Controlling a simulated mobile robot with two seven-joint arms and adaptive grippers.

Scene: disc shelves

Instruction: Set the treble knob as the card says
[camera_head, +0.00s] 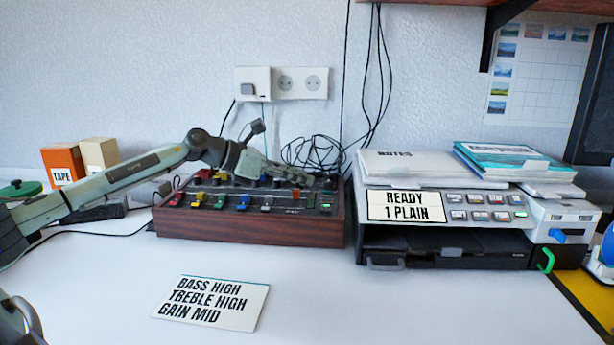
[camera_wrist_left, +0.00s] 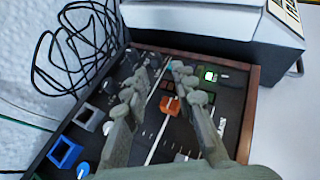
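The card (camera_head: 212,302) lies on the white table and reads BASS HIGH, TREBLE HIGH, GAIN MID. The wood-sided mixer (camera_head: 250,230) stands behind it, with coloured caps on its dark panel. My left gripper (camera_head: 318,181) reaches over the mixer's back right part. In the left wrist view its fingers (camera_wrist_left: 161,74) are apart with nothing held between them. An orange slider cap (camera_wrist_left: 171,105) shows between the fingers, lower on the panel. The gripper hides part of the back row, and I cannot tell which control is the treble knob. My right gripper is not in view.
A printer (camera_head: 440,250) with a READY 1 PLAIN sign stands close to the mixer's right. Loose black cables (camera_head: 315,152) lie behind the mixer. A TAPE box (camera_head: 63,165) stands at the back left. The table front is clear around the card.

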